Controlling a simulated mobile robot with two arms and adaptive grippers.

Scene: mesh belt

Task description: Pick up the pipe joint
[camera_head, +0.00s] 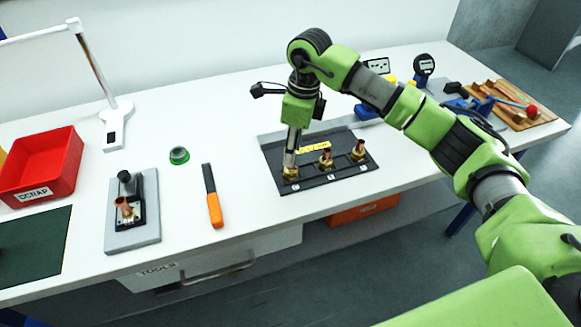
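Three brass pipe joints stand in a row on a black tray (330,187). The middle joint (326,160) and the right joint (358,155) show copper upper ends. My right gripper (290,163) points straight down over the left joint (290,174), with its fingertips at that joint's upper part. The fingers hide the top of this joint, and I cannot tell whether they are closed on it. Another copper and brass joint (124,208) sits tilted in a grey fixture (133,238) on the left. My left gripper is not in view.
A red scrap bin (65,165), a white lamp stand (113,130), a green ring (179,155) and an orange-handled tool (215,210) are on the white table. A wooden tray (515,115) and a round gauge (424,65) stand at the right. Bare table lies left of the black tray.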

